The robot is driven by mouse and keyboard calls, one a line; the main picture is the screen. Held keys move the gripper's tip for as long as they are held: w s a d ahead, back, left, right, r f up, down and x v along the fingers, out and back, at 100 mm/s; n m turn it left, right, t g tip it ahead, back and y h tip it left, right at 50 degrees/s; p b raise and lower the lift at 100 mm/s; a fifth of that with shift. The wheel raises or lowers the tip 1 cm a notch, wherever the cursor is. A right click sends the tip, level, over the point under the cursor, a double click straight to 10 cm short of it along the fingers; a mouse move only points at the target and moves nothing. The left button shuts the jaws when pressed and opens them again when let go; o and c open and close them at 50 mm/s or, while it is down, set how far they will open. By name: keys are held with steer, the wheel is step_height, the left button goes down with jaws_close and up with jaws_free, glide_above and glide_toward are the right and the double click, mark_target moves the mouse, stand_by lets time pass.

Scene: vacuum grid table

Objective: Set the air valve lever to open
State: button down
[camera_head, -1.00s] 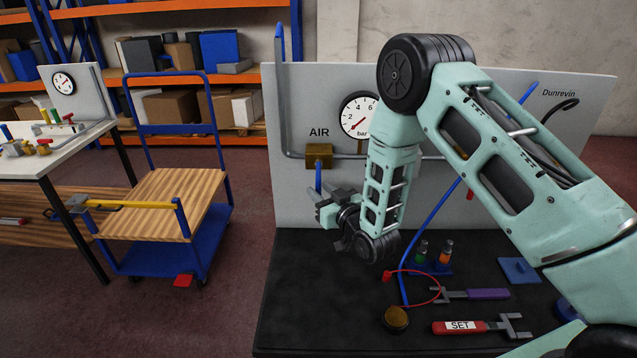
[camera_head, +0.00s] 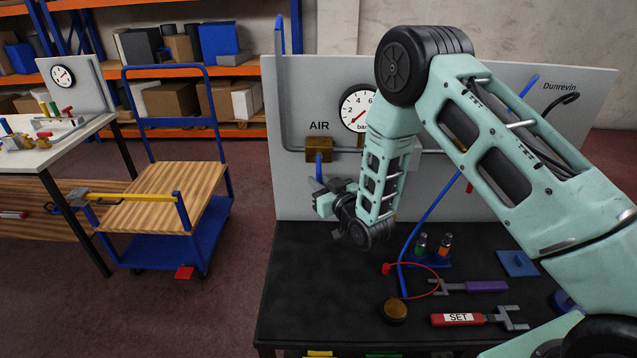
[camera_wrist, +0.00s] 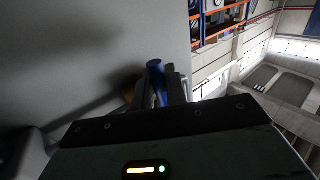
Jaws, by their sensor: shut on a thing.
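The air valve is a brass block (camera_head: 319,147) on the pipe of the grey panel, left of the pressure gauge and below the word AIR. Its blue lever (camera_head: 318,167) points straight down from the block. My gripper (camera_head: 321,190) is at the lower end of the lever, shut on it. In the wrist view the blue lever (camera_wrist: 155,72) stands between my fingers (camera_wrist: 168,88), close to the panel. The fingertips are small and partly hidden by my wrist in the head view.
The gauge (camera_head: 359,108) is partly behind my arm. Below the panel, the black bench top (camera_head: 300,290) holds a brass knob (camera_head: 395,310), a red SET tool (camera_head: 465,319), a purple-handled tool (camera_head: 480,286) and a red loop (camera_head: 436,283). A cart (camera_head: 165,195) stands left.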

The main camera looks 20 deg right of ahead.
steer(key=s+d+r+n+g+h+p, duration=0.1)
steer(key=d+r+n+g+h+p, duration=0.4)
steer(key=n+h, duration=0.3)
steer(key=r+n+g, duration=0.1)
steer(key=n, duration=0.2)
steer(key=shift+s+d+g, duration=0.15)
steer(key=shift+s+g, duration=0.15)
steer(key=shift+s, duration=0.05)
stand_by(0.6)
steer(key=shift+h, duration=0.3)
steer(key=c, duration=1.5)
jaws_free()
steer(key=p+v, duration=1)
steer(key=v, duration=0.7)
steer(key=shift+s, duration=0.25)
